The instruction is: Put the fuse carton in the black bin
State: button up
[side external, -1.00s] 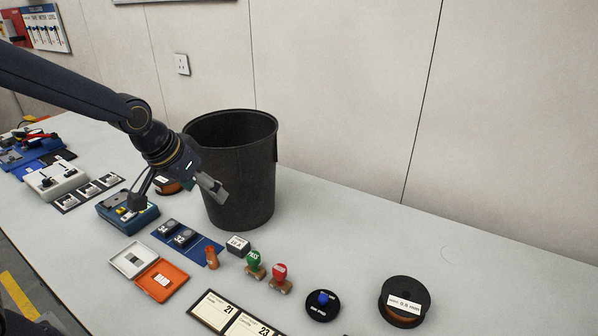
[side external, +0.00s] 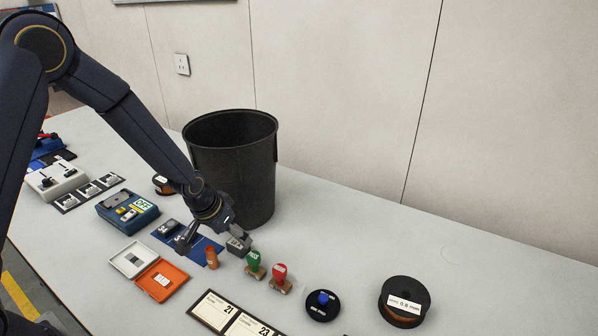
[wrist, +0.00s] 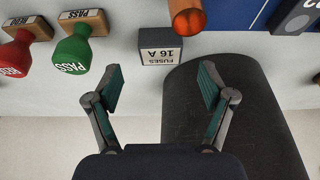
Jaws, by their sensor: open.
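The fuse carton (wrist: 160,51) is a small box with a white top reading "FUSES 16 A" and dark sides; it stands on the bench. In the side view a finger of my gripper mostly hides it. My gripper (wrist: 160,80) is open and empty, pointing down low over the bench. In the wrist view the carton lies just beyond the fingertips, between their lines and not between the pads. In the side view my gripper (side external: 212,241) is in front of the black bin. The black bin (side external: 240,180) stands upright and open-topped behind it; its dark wall fills the lower right of the wrist view (wrist: 260,110).
A green stamp (side external: 253,260) and a red stamp (side external: 280,272) stand right of the carton. An orange cylinder (side external: 212,258) stands close on its left. A blue mat (side external: 205,248) lies under the gripper.

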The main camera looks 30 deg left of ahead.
aim_at(238, 243)
jog(key=x, duration=0.3)
jog(key=shift+a+f, duration=0.1)
jog(key=shift+f, duration=0.25)
jog(key=c, duration=1.4)
jog(key=shift+o, duration=0.2)
jog(key=shift+r, duration=0.15)
